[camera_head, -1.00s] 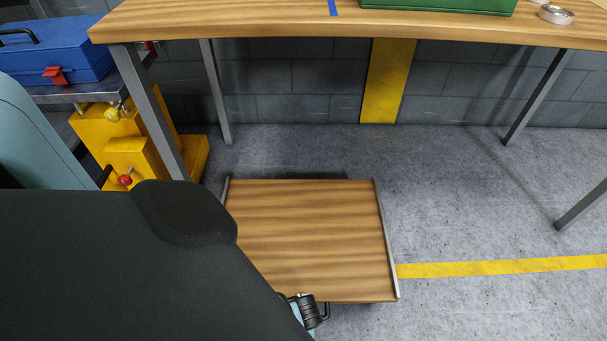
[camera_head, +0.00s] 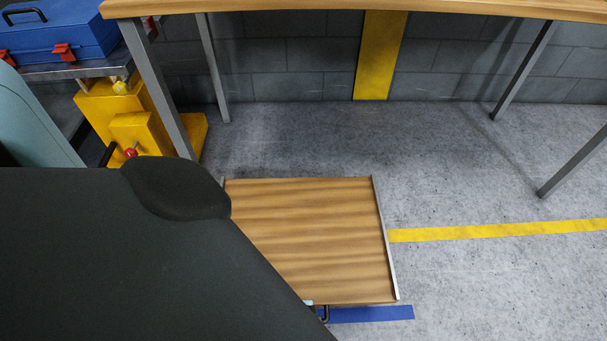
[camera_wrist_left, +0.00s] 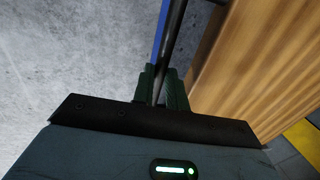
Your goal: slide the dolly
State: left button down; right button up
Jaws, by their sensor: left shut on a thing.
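The dolly (camera_head: 320,240) is a low wooden platform with grey metal strips along its sides. It stands on the floor in the middle of the head view, its near left part hidden behind my own arm. A dark handle bar (camera_wrist_left: 175,25) shows in the left wrist view, beside the dolly's wooden deck (camera_wrist_left: 250,60). My left gripper (camera_wrist_left: 160,82) is shut on this handle with its green fingers. In the head view the gripper is almost wholly hidden by my arm; a bit of the black handle (camera_head: 325,313) shows at the near edge. My right gripper is not in view.
A wooden table (camera_head: 350,7) with grey legs stands behind the dolly. A yellow lift (camera_head: 125,115) bearing a blue toolbox (camera_head: 60,35) is at left. A blue floor strip (camera_head: 375,314) lies at the dolly's near edge. Floor to the right, with a yellow line (camera_head: 500,230), is clear.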

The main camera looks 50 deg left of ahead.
pick_arm(q)
jog(key=shift+s+d, duration=0.1)
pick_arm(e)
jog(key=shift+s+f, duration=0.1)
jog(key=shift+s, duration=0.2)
pick_arm(q)
jog(key=c, duration=1.4)
grip_release()
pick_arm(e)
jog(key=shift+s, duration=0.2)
